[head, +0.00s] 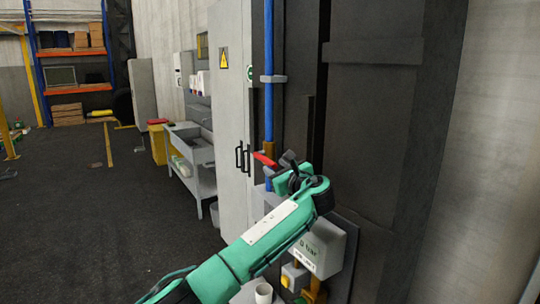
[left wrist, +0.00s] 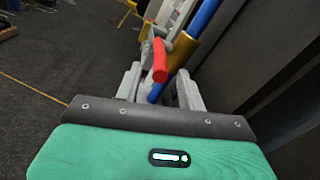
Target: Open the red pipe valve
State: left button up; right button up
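My left gripper (head: 288,163) is close to the handle's right in the head view. In the left wrist view, the red handle (left wrist: 160,60) lies ahead, with its near end between the two grey fingers of my left gripper (left wrist: 159,88). The fingers are apart, and I see no clear contact with the handle. The brass body (left wrist: 183,50) is just right of the handle there. My right gripper is not in view.
A grey cabinet door (head: 231,120) with black handles stands left of the pipe, and a dark panel (head: 375,120) stands right. A grey box with a label (head: 325,245) is below. A grey sink bench (head: 191,155) is further back. The floor at left is mostly clear.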

aim_at(270, 163)
pick_arm(q)
jog(key=p+x, duration=0.1)
jog(key=x, duration=0.2)
jog(key=shift+w+a+r, duration=0.1)
jog(key=shift+w+r, duration=0.05)
jog(key=shift+w+a+p, duration=0.25)
jog(key=shift+w+p, duration=0.15)
jog(key=shift+w, duration=0.1)
jog(key=shift+c, duration=0.2)
grip_shut()
jog(key=shift+f, duration=0.25)
